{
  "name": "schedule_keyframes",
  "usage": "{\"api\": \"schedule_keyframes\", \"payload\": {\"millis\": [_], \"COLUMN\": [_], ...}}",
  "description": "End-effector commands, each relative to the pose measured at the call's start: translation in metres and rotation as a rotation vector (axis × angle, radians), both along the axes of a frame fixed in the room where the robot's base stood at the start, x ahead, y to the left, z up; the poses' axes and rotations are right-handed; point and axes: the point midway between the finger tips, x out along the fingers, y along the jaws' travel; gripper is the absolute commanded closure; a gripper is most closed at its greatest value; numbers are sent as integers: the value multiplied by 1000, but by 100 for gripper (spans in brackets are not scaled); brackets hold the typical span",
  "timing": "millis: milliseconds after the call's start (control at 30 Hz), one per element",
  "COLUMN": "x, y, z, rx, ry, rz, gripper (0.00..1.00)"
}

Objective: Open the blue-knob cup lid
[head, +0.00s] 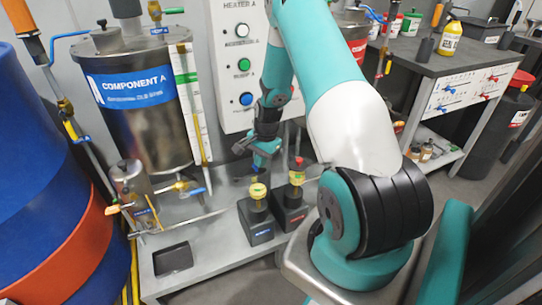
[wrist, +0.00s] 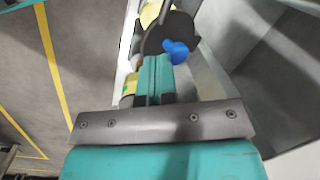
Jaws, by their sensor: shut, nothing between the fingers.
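My gripper (head: 263,156) is in front of the grey control panel, above the bench. In the wrist view its teal fingers (wrist: 155,66) are closed together and hold nothing. A blue knob (wrist: 176,51) on a dark round lid (wrist: 156,39) shows just past the fingertips, slightly to their right. I cannot tell whether fingers and knob touch. In the head view, a yellow cup (head: 258,191) stands on a black block below my gripper; a blue knob is not clear there. A second cup (head: 296,177) with a red knob stands to its right.
A steel Component A tank (head: 150,130) and a small metal vessel (head: 131,180) stand left. A shallow black tray (head: 173,259) lies at the bench front. The panel (head: 240,45) with buttons rises behind. A dark bench (head: 440,65) with bottles is at back right.

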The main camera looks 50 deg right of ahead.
Motion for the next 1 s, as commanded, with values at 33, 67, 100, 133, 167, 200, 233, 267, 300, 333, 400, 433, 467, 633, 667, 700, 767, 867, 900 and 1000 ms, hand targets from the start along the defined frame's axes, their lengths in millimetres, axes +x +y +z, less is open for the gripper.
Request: {"api": "schedule_keyframes", "payload": {"millis": [33,67,100,133,167,200,233,267,300,333,400,433,467,633,667,700,767,867,900,1000], "x": [4,6,8,9,10,12,14,15,16,17,19,19,20,21,21,21,21,21,21,21], "y": [0,0,-1,-1,-2,-3,-4,-4,-5,-5,-6,-7,-7,-7,-7,-8,-8,-8,-8,-8], "z": [4,5,6,6,7,7,8,8,9,9,9,9,9,9,9,9,9,9,9,9], "rx": [0,0,0,1,1,0,0,0,0,0,0,0,0,1,1,1,1,1,1,1], "ry": [-1,-1,-1,-1,-1,-1,-2,-2,-2,-2,-3,-2,-2,-1,-1,-1,-1,-1,-1,-2], "rz": [4,4,4,4,4,4,4,4,4,4,4,4,4,4,4,4,4,4,4,4], "gripper": [100,100,100,100,100,100,100,100,100,100,100,100,100,100,100,100,100,100,100,100]}}
